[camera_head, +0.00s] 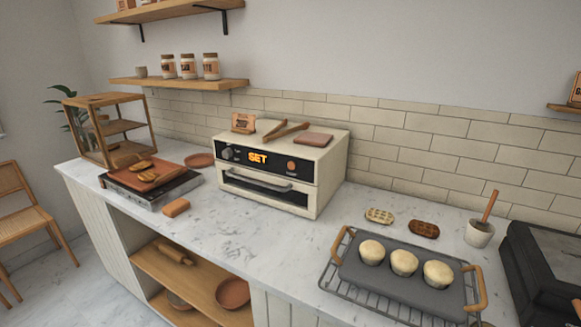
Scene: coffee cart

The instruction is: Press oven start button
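The cream countertop oven (327,172) stands on the marble counter against the tiled wall. Its black front panel has a lit orange display (258,158) reading "SET". A dark knob (228,153) is left of the display. A small round copper-coloured button (291,165) is to its right, with nothing in front of it. The oven door (262,190), with a horizontal handle, looks closed. Neither of my grippers is in view.
Tongs (285,130) and a brown board lie on the oven. A hot plate (150,188) with food stands left. A grey tray (390,289) of three pale buns sits on a rack front right. A dark boxy thing (530,265) is at the right edge. Counter (255,235) before the oven is clear.

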